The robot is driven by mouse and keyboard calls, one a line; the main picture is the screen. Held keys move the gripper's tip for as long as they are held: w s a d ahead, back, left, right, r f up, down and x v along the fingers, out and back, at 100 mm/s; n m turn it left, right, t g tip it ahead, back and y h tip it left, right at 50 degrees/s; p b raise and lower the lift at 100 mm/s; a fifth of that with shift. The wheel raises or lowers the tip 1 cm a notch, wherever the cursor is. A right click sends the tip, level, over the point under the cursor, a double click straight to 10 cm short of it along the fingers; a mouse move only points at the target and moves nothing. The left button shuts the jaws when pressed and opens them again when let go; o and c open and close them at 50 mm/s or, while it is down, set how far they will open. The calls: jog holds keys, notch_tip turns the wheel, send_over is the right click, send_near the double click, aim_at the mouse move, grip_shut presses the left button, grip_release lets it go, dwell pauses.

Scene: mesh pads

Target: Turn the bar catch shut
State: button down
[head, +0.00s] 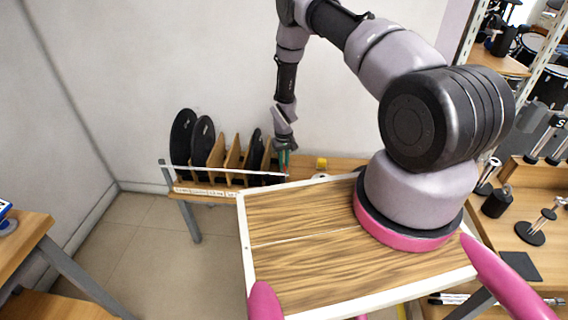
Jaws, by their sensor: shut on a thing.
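The bar catch (225,170) is a long thin pale bar. It runs roughly level across the front of a wooden rack of black discs, from a post at the left to the right end of the rack. My gripper (284,163) points down at the bar's right end, with its greenish fingers shut on it. The fingertips and the exact grip are small and partly hard to make out at this distance.
The rack (231,157) holds several upright black round pads (183,138) between wooden dividers. A small yellow object (322,163) lies on the bench right of my gripper. Another bench (22,240) stands at left, and a cluttered bench (530,235) at right.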

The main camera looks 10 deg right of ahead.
jog(key=m, duration=0.5)
jog(key=shift+a, duration=0.1)
jog(key=shift+m, duration=0.3)
dwell(0.4)
jog(key=c, duration=0.9)
grip_release()
notch_tip(320, 180, up, 11)
jog(key=shift+f, duration=0.1)
